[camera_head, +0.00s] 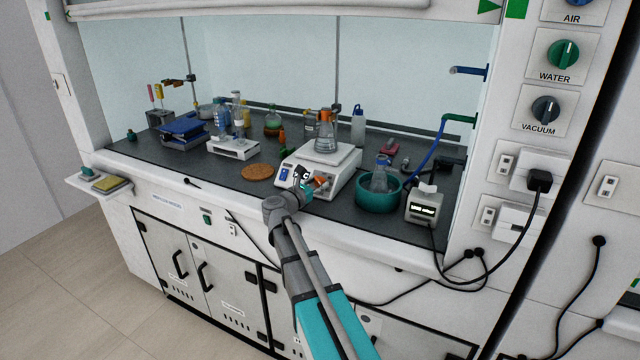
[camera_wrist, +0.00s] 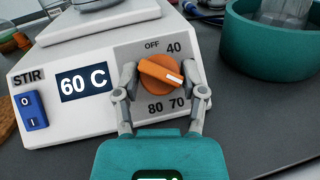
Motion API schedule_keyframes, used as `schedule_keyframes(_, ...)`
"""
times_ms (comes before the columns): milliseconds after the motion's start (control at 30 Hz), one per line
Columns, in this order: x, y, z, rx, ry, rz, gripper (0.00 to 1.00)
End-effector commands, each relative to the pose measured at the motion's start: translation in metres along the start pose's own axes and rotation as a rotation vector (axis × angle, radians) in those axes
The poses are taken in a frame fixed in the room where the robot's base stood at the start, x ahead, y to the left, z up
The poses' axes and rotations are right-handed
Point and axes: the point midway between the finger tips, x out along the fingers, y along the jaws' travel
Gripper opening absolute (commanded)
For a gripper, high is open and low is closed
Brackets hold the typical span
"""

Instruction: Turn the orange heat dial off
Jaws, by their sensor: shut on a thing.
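The orange heat dial (camera_wrist: 160,74) is on the front panel of a white stirring hotplate (camera_wrist: 60,48), shown in the wrist view. Its white mark points right and slightly down, between 40 and 70, and the display (camera_wrist: 84,83) reads 60 C. OFF is printed above the dial. My gripper (camera_wrist: 158,78) is shut on the dial, one finger at each side. In the head view the hotplate (camera_head: 338,178) stands near the hood's front edge, with my gripper (camera_head: 312,186) at its front. The dial (camera_head: 321,182) is partly hidden there.
A blue STIR switch (camera_wrist: 33,110) is left of the dial. A cork mat (camera_head: 257,172) lies left.

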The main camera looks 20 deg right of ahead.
Motion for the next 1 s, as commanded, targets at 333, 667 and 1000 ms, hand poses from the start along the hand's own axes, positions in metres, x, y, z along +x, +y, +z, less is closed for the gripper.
schedule_keyframes(333,-0.0032,-0.0027,-0.0001,-0.175,-0.018,0.189,0.06)
schedule_keyframes(667,-0.0023,-0.0041,0.0016,-0.377,-0.040,0.403,0.06)
schedule_keyframes(1000,-0.0015,-0.0040,0.0017,-0.500,-0.054,0.533,0.06)
